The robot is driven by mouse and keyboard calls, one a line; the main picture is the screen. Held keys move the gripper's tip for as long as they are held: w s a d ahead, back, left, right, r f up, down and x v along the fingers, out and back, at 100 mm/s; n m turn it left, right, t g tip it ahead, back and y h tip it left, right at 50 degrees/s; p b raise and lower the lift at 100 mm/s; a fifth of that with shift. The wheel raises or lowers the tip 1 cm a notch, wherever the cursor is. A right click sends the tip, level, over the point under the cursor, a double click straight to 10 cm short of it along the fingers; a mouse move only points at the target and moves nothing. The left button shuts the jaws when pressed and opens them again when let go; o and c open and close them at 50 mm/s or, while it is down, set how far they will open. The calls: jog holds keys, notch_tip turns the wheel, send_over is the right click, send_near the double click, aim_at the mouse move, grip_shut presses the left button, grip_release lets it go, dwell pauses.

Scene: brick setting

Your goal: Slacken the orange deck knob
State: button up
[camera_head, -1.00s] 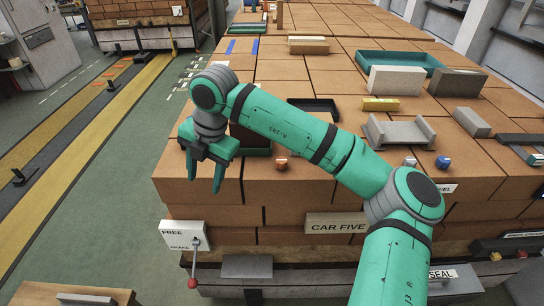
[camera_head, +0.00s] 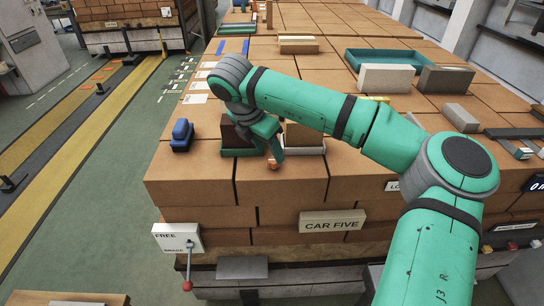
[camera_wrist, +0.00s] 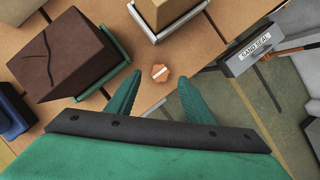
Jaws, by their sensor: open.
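The orange deck knob (camera_wrist: 158,73) shows whole in the wrist view. It is small and many-sided, with a pale stripe across its top, and sits on the brick deck near the edge. In the head view the knob (camera_head: 273,164) is partly hidden behind a finger. My gripper (camera_wrist: 158,96) is open and empty. Its two fingers point toward the knob in the wrist view, one to each side, with the knob just beyond the tips. In the head view my gripper (camera_head: 277,154) is close to the knob; I cannot tell whether it touches.
A cracked dark brown brick (camera_wrist: 68,52) stands in a green tray (camera_wrist: 117,66), left of the knob. A tan brick (camera_wrist: 172,10) in a pale tray (camera_wrist: 185,25) stands beyond it. A blue object (camera_head: 181,135) is farther left. A SAND SEAL box (camera_wrist: 249,52) is at right.

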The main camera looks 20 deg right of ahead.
aim_at(274, 160)
jog(key=shift+x, duration=2.05)
jog(key=c, duration=1)
jog(key=shift+c, duration=0.2)
